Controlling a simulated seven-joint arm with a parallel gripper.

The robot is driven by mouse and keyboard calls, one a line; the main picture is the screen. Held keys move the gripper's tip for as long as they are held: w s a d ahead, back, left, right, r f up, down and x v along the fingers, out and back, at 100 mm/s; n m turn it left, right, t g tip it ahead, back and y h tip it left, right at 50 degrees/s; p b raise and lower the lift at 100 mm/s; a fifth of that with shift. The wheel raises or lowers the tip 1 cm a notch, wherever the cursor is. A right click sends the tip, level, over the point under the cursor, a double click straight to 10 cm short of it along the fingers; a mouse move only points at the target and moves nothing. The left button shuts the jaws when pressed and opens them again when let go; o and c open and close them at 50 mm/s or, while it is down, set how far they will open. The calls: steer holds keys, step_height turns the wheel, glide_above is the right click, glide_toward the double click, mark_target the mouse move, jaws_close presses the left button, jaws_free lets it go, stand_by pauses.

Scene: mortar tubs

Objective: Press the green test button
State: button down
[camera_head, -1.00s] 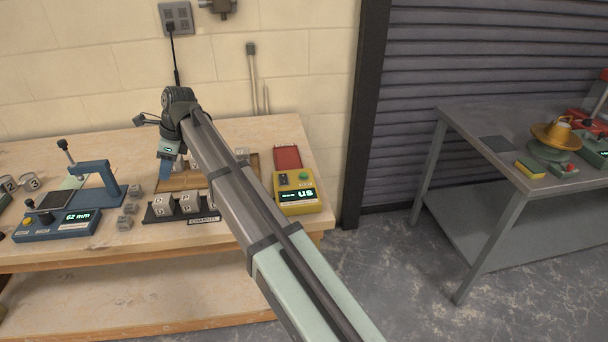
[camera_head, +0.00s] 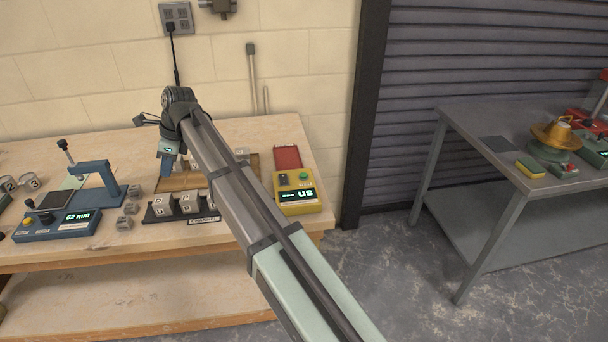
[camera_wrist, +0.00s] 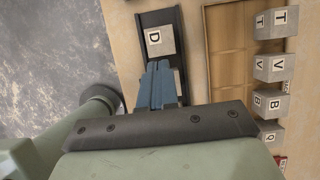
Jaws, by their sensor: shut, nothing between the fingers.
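The green button (camera_head: 303,177) is a small round cap on the top of a yellow tester (camera_head: 299,207), which has a lit display reading "us". The tester stands at the right end of the wooden bench, to the right of my arm. The button does not show in the wrist view. My gripper (camera_wrist: 157,68) shows in the wrist view as blue fingers, shut and empty, over the black rack (camera_wrist: 181,47).
A lettered cube (camera_wrist: 159,41) sits in the black rack. A wooden tray (camera_wrist: 211,62) and several lettered cubes (camera_wrist: 271,68) lie beside it. A red tray (camera_head: 287,157) lies behind the tester. A blue gauge (camera_head: 58,226) stands at left. A grey table (camera_head: 465,122) stands apart at right.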

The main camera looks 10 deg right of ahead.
stand_by(0.4)
steer(key=w+d+m+t, duration=0.15)
steer(key=w+d, duration=0.25)
steer(key=d, duration=0.6)
steer(key=w+d+m, duration=0.2)
steer(key=w+d, duration=0.1)
steer(key=d, duration=0.8)
steer(key=s+d+r+n+t+y, duration=0.1)
steer(key=d+t, duration=0.1)
steer(key=d, duration=0.7)
steer(key=s+d+n+t, duration=0.2)
steer(key=d+t, duration=0.1)
steer(key=d, duration=0.6)
steer(key=shift+r+y, duration=0.4)
steer(key=shift+d, duration=0.1)
